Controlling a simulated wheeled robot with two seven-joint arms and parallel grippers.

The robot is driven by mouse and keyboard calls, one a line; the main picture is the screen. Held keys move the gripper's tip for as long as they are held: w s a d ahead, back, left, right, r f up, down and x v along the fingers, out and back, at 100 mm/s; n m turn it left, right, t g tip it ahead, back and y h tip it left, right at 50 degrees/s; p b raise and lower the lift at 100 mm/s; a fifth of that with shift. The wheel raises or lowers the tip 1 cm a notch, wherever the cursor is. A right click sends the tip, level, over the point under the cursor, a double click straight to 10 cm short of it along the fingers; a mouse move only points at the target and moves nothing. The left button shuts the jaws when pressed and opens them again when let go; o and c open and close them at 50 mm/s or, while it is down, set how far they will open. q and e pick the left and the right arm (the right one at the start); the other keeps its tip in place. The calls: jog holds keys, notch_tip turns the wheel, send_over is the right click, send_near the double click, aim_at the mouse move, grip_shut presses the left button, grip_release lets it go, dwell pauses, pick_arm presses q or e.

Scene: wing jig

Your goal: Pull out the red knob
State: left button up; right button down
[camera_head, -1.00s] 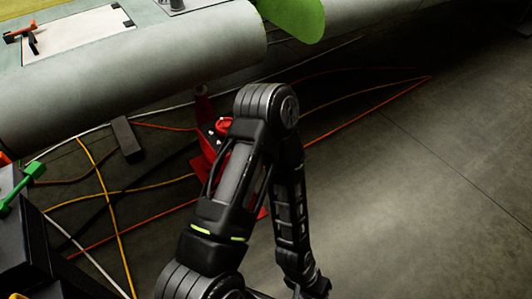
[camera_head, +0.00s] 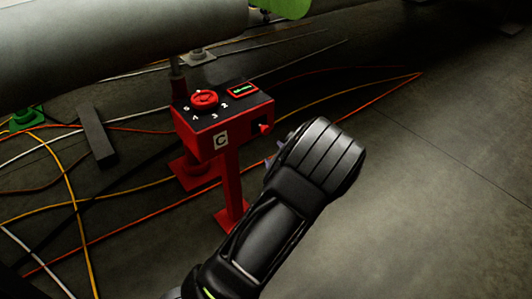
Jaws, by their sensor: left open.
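A red control box (camera_head: 205,142) with a black top stands on a red post, with a "C" label on its front. A small red knob (camera_head: 265,128) sticks out of its right side. A round red dial (camera_head: 204,98) with numbers around it is on top. My left gripper (camera_head: 279,149) shows only as small grey tips just right of and below the side knob. The rest of it is hidden behind my black arm link. It is open, and no contact with the knob can be seen. My right gripper is not in view.
A large grey wing body (camera_head: 120,45) hangs behind the box. Orange, yellow and white cables cross the floor. A dark block (camera_head: 96,136) lies at left. The floor at right is clear.

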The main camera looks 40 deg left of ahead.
aim_at(267, 132)
pick_arm(q)
jog(key=r+n, duration=0.1)
jog(key=w+a+r+n+y, duration=0.1)
jog(key=a+r+b, duration=0.1)
jog(key=r, duration=0.1)
jog(key=shift+w+n+t+y, duration=0.25)
jog(key=shift+n+t+y, duration=0.05)
jog(key=shift+n+y, duration=0.1)
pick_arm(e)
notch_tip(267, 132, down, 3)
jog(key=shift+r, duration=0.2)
pick_arm(q)
jog(key=b+x, duration=0.1)
jog(key=x, duration=0.5)
jog(key=shift+w+a+f+b, duration=0.1)
jog(key=shift+a+f+b, duration=0.1)
jog(key=shift+f+b, duration=0.1)
jog(key=shift+w+a, duration=0.35)
jog(key=shift+a, duration=0.15)
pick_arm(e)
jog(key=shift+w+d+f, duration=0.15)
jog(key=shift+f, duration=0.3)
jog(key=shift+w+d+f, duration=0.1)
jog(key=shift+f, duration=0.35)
pick_arm(q)
grip_shut()
